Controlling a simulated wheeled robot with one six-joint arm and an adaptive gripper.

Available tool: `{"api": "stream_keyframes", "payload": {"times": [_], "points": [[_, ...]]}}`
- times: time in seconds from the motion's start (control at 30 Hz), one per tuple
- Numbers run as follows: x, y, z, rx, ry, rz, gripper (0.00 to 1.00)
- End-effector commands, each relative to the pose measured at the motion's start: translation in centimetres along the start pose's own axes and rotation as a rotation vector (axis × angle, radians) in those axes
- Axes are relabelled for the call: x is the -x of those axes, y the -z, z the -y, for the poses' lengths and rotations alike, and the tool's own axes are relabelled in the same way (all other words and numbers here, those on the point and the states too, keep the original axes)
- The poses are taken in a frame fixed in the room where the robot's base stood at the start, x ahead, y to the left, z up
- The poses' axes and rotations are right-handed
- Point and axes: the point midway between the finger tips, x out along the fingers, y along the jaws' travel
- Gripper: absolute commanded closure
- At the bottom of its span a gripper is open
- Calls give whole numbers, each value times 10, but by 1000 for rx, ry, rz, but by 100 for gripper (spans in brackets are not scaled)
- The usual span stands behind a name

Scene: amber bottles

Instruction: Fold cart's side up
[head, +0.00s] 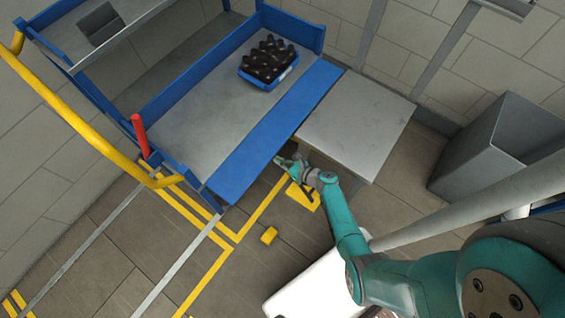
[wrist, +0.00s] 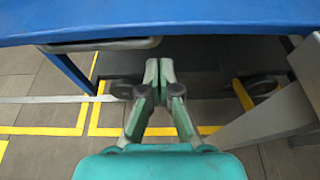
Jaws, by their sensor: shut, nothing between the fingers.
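The blue cart (head: 165,107) stands at the left and back with a grey deck (head: 205,105). Its side (head: 275,135) is a long blue panel that lies folded down, about flat, along the deck's right edge. In the wrist view the panel (wrist: 160,20) spans the top of the picture, with a grey bar (wrist: 100,44) under its edge. My gripper (head: 280,160) is at the panel's outer edge, near its middle. In the wrist view my gripper (wrist: 159,68) has its fingertips together with nothing between them, just below the edge. Whether it touches the panel I cannot tell.
A blue crate of dark bottles (head: 268,62) sits on the deck. A red lever (head: 140,136) and yellow rail (head: 85,118) are at the cart's left end. A grey table (head: 358,122) stands close right of the panel, and a grey bin (head: 490,150) farther right.

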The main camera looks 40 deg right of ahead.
Motion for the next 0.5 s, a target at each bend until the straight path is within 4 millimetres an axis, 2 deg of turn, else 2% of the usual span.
{"api": "stream_keyframes", "payload": {"times": [0.23, 0.5], "points": [[6, -17, 0, 1, 1, 1, 100], [10, -27, 0, -1, 2, 0, 100]]}}
